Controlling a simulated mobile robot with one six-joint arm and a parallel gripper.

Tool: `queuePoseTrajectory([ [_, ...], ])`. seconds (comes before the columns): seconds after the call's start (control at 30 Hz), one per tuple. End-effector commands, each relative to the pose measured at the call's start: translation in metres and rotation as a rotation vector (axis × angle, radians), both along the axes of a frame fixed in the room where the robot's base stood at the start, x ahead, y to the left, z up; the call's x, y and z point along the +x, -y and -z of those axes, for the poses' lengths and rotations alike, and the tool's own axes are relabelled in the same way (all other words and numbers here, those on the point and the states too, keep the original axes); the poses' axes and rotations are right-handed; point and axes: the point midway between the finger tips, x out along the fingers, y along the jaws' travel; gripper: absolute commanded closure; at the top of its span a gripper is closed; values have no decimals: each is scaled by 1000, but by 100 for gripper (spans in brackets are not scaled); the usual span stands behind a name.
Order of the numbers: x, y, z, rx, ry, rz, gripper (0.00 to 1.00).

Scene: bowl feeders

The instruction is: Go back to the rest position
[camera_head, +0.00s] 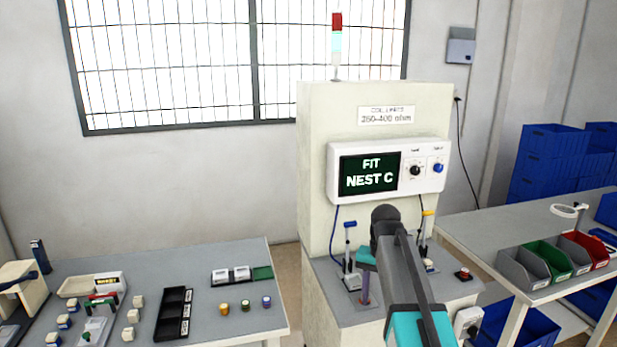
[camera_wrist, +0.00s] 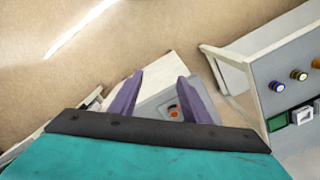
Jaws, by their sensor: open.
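My gripper (camera_wrist: 160,77) shows in the wrist view as two purple fingers, spread apart with nothing held between them. In the head view my gripper (camera_head: 364,298) is partly hidden behind my arm, hanging in front of the test station (camera_head: 318,130). Its fingers point down over the station's grey ledge. In the wrist view a red button (camera_wrist: 174,112) on a grey surface shows beyond the gap between the fingers. The station's screen (camera_head: 370,172) reads "FIT NEST C".
The left table (camera_head: 215,270) holds a black tray (camera_head: 173,314), several small coils (camera_head: 245,305) and white blocks. Toggle clamps (camera_head: 349,245) stand on the ledge close to my gripper. The right table (camera_head: 480,235) carries grey, green and red bins (camera_head: 548,262). Floor shows between the left table and station.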

Motion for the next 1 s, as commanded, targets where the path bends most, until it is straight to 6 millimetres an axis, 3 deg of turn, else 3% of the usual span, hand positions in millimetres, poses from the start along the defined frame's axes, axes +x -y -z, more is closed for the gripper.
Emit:
queuePoseTrajectory([
  [0.37, -15, -3, 55, 2, -84, -4, 57],
  [1.0, -104, -12, 218, 10, -320, -21, 57],
])
